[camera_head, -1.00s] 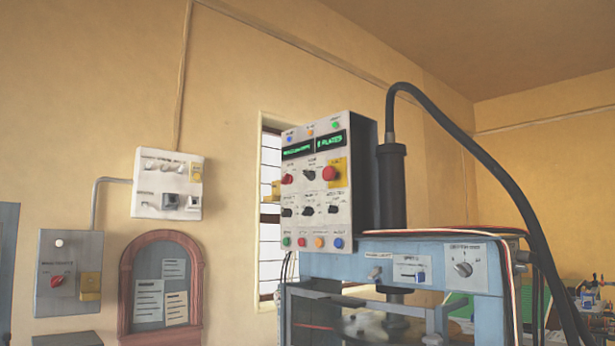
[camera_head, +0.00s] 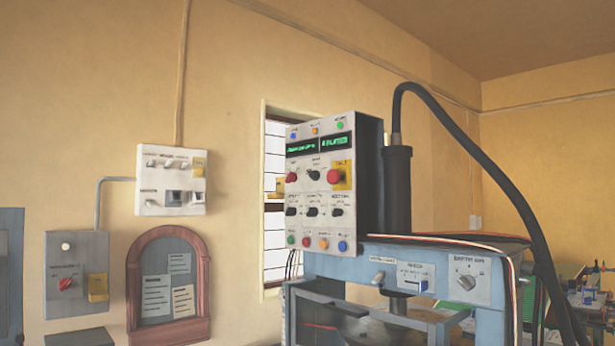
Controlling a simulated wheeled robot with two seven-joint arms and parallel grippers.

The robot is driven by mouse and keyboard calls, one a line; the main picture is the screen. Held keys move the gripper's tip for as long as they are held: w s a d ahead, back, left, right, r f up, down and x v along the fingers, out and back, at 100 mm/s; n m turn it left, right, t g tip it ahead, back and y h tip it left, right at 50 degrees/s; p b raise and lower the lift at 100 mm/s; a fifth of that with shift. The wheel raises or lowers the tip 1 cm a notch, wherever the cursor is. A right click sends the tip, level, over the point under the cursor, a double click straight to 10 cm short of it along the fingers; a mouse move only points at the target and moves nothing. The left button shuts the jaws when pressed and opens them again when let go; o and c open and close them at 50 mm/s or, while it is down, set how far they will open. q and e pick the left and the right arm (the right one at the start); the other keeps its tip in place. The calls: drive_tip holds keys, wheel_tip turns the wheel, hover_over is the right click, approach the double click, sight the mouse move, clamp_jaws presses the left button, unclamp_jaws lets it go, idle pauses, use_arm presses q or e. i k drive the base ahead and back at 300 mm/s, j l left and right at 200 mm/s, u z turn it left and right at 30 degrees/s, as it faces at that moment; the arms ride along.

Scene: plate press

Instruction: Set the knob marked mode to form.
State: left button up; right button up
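The white control panel (camera_head: 320,224) stands on the blue press (camera_head: 350,266). It carries a red knob (camera_head: 291,177), several black knobs, one of them at the upper middle (camera_head: 313,175), and a big red button (camera_head: 334,176) on a yellow plate. A larger knob (camera_head: 466,282) sits on a plate on the press's front beam. The labels are too small to read, so I cannot tell which knob is marked mode or where it points. Neither gripper is in view.
A thick black hose (camera_head: 497,150) arches from the black cylinder (camera_head: 397,188) down to the right. On the left wall are a white switch box (camera_head: 170,204), a grey box with a red knob (camera_head: 75,248) and an arched notice board (camera_head: 132,305). A cluttered bench (camera_head: 590,300) is at the far right.

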sight(315, 175)
drive_tip(key=j+z, duration=0.1)
drive_tip(key=z, duration=0.35)
drive_tip(key=j+z, duration=0.15)
drive_tip(key=z, duration=0.25)
drive_tip(key=j+z, duration=0.15)
drive_tip(key=z, duration=0.3)
drive_tip(key=j+z, duration=0.2)
drive_tip(key=j, duration=0.2)
drive_tip(key=k+j+z, duration=0.2)
drive_tip(key=j, duration=0.2)
drive_tip(key=j+z, duration=0.2)
drive_tip(key=j, duration=0.2)
drive_tip(key=k+j+z, duration=0.2)
drive_tip(key=j, duration=0.15)
drive_tip(key=k+j, duration=0.1)
drive_tip(key=j, duration=0.2)
drive_tip(key=k+j, duration=0.15)
drive_tip(key=j, duration=0.15)
